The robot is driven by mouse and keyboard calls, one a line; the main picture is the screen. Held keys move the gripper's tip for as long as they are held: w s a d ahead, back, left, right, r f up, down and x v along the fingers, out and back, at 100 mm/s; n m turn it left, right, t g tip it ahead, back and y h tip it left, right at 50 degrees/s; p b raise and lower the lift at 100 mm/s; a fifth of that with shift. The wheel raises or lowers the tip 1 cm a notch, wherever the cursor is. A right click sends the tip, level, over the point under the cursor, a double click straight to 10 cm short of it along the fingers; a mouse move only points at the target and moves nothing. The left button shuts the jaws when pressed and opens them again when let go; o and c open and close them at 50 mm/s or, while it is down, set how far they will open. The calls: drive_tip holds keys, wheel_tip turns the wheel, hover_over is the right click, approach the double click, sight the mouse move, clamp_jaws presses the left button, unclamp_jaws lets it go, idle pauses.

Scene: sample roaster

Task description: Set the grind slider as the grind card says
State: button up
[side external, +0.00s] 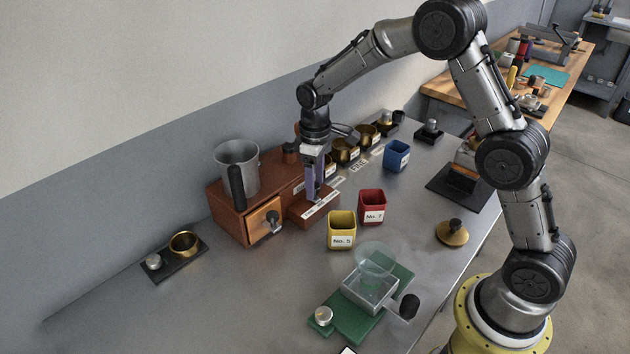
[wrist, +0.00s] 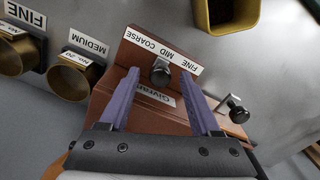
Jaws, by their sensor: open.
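The grind slider's dark knob (wrist: 160,72) stands at the MID mark of the white scale strip (wrist: 186,64), which reads FINE, MID, COARSE. The strip also shows in the side view (side external: 322,205) on a low brown block at the front of the wooden grinder (side external: 226,212). My gripper (wrist: 160,78) is open, its purple fingers pointing down at the block, one on each side of the knob with gaps. In the side view the gripper (side external: 315,192) hides the knob. I cannot make out a grind card; a white piece at the bottom edge (side external: 347,350) is cut off.
A metal cup (side external: 237,165) stands on the grinder. Brass cups (side external: 346,150) stand behind my gripper, with FINE and MEDIUM labels nearby. A yellow bin (side external: 341,228), red bin (side external: 372,205) and blue bin (side external: 397,154) stand to the right.

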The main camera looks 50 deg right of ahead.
clamp_jaws()
idle(1.4)
